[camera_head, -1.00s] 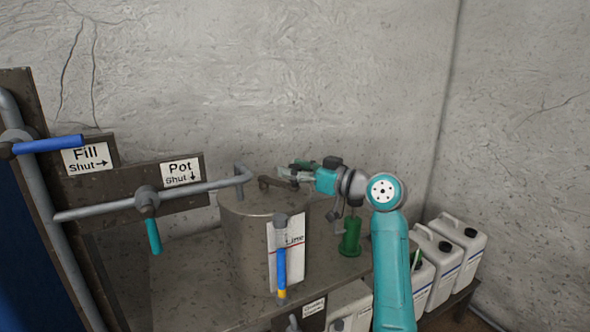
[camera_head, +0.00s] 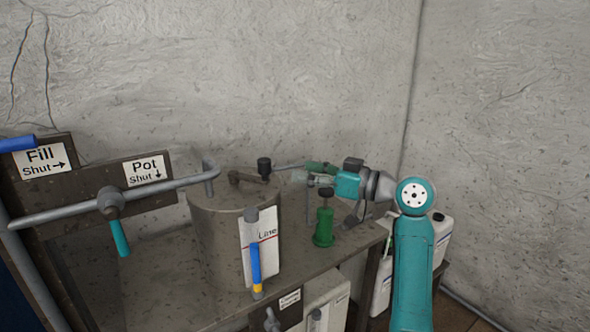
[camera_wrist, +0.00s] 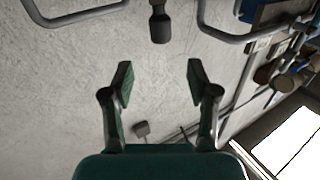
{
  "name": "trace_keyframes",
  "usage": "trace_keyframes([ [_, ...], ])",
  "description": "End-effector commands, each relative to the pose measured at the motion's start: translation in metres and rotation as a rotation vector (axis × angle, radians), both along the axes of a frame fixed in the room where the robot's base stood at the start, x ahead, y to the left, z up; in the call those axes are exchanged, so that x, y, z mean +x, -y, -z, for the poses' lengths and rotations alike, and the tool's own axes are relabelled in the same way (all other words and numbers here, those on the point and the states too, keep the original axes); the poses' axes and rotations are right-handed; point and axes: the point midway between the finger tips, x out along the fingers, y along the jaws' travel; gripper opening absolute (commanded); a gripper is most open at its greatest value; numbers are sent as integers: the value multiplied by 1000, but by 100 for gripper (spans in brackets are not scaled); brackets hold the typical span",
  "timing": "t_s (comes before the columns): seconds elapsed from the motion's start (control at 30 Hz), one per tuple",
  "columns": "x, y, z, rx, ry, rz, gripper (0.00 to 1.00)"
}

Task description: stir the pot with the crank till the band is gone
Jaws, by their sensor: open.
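The pot (camera_head: 215,240) is a grey metal cylinder on the bench. Its crank (camera_head: 245,179) lies across the lid, with an upright black knob (camera_head: 264,166) at its right end. A gauge tube (camera_head: 256,265) on the pot's front shows blue above a short yellow band at the bottom, beside a white "Line" card (camera_head: 268,262) with a red line. My gripper (camera_head: 302,173) is open and empty, to the right of the knob and apart from it. In the wrist view my gripper (camera_wrist: 160,85) has spread green fingers; a dark knob-like piece (camera_wrist: 160,25) shows beyond them.
The Pot valve's teal handle (camera_head: 119,238) and a grey pipe (camera_head: 165,188) are left. White jugs (camera_head: 440,235) stand at the right. The bare wall is behind.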

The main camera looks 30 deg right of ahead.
Motion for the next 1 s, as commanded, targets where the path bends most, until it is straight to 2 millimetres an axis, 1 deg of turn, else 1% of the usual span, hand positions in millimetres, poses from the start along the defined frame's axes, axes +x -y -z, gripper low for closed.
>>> trace_keyframes([
  [0.33, -3, 1, 0, 0, -1, -1, 59],
  [0.43, -1, -2, 1, -3, -3, 12, 59],
  [0.57, 4, -16, 5, -18, -15, 83, 59],
  [0.73, 5, -37, 8, -35, -17, 241, 59],
  [0.87, 0, -46, 5, -37, -3, 340, 59],
  [1.0, -4, -48, 2, -37, 8, 399, 59],
])
